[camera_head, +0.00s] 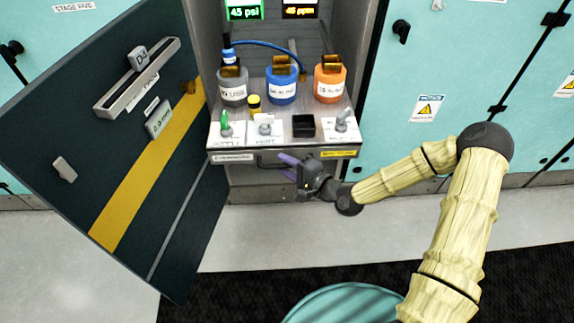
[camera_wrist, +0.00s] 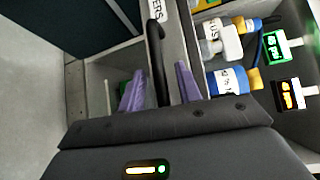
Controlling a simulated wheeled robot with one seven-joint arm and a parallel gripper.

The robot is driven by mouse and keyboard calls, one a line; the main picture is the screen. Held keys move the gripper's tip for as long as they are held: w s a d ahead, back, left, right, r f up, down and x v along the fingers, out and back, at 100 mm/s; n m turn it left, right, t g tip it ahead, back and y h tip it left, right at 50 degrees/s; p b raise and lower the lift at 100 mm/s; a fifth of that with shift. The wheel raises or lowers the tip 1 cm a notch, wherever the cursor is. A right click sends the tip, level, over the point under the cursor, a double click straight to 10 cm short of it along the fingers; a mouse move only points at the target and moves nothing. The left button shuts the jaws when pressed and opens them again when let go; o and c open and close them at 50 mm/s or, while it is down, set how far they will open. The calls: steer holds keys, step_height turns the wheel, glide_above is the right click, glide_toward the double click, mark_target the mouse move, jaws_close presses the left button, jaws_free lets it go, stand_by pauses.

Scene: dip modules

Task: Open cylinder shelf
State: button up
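The cylinder shelf (camera_head: 284,154) is a grey pull-out tray in the open cabinet, carrying grey, blue and orange cylinders. A dark bar handle (camera_wrist: 155,45) runs along its front; in the wrist view it passes between my fingers. My gripper (camera_head: 288,165) is at the shelf's front edge, right of the middle, with purple fingers pointing left. In the wrist view my gripper (camera_wrist: 159,82) is open, with one finger on each side of the handle.
The dark cabinet door (camera_head: 110,140) with a yellow stripe stands open at the left. Teal cabinets (camera_head: 425,75) flank the right. Displays (camera_head: 245,10) are above the cylinders. Grey floor in front is clear.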

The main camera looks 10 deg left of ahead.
steer(key=shift+d, duration=0.15)
steer(key=p+v, duration=0.2)
steer(key=v, duration=1.5)
steer(key=shift+p, duration=0.3)
